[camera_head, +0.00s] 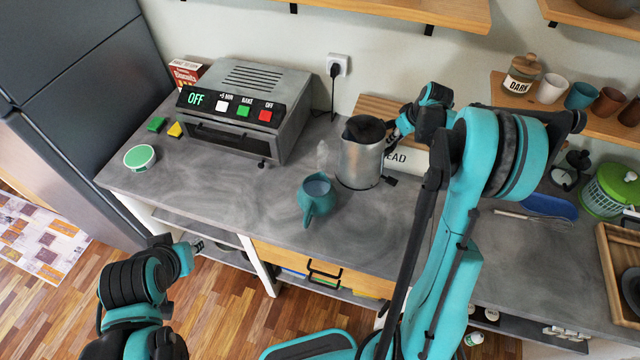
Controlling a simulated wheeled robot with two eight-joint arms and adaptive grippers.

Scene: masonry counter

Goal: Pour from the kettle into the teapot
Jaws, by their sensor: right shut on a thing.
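The kettle (360,162) is a metal jug with a dark top, standing upright on the grey counter as far as I can see. My right gripper (392,140) is shut on its right side, where the handle is mostly hidden by the gripper and arm. The teal teapot (317,197) stands on the counter just left of and in front of the kettle.
A toaster oven (246,108) stands at the back left. A green-lidded tub (140,157) and sponges (157,124) lie left of it. A bread box (398,158) is behind the kettle. A green spinner (607,190) stands far right. The counter left of the teapot is clear.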

